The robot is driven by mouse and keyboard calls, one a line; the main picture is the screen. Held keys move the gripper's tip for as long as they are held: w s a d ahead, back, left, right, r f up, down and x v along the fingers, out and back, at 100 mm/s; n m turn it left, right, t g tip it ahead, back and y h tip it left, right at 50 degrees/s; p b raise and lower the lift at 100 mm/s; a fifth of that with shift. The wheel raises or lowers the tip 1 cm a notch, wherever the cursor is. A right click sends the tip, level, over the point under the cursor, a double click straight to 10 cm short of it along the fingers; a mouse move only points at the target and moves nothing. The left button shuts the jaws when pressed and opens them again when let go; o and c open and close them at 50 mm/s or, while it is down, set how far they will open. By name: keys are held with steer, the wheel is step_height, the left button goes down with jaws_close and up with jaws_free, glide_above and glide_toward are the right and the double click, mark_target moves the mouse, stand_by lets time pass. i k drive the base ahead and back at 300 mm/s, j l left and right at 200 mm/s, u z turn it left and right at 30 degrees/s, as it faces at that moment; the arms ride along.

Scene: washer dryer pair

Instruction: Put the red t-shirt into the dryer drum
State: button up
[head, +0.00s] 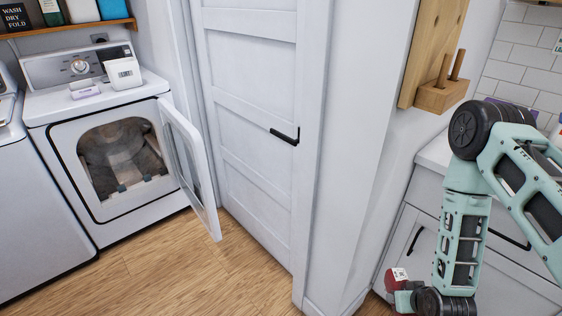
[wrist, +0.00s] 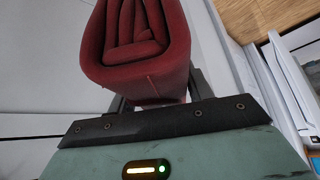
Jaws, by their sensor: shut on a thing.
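The red t-shirt (wrist: 140,50) is a folded or rolled bundle held in my gripper (wrist: 150,100), seen large in the wrist view. In the head view the red t-shirt (head: 391,281) shows small at the lower right, at the end of my gripper (head: 397,288), in front of the cabinet. The shirt hides most of the fingers. The dryer (head: 120,140) stands at the left of the head view with its door (head: 190,160) swung open to the right. The dryer drum (head: 125,158) shows through the opening; its inside is dim. My gripper is well to the right of the dryer.
A washer (head: 40,210) stands left of the dryer. A white box (head: 123,73) and a small pack (head: 84,90) sit on the dryer top. A closed white door (head: 250,90) with a black handle (head: 285,136) is in the middle. The wooden floor (head: 165,265) before the dryer is clear.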

mark_target(132, 183)
steer(key=i+j+u, duration=0.15)
steer(key=u, duration=0.25)
steer(key=i+j+u, duration=0.1)
steer(key=i+j, duration=0.55)
steer(key=i+j+u, duration=0.15)
steer(key=i+j, duration=0.5)
steer(key=i, duration=0.1)
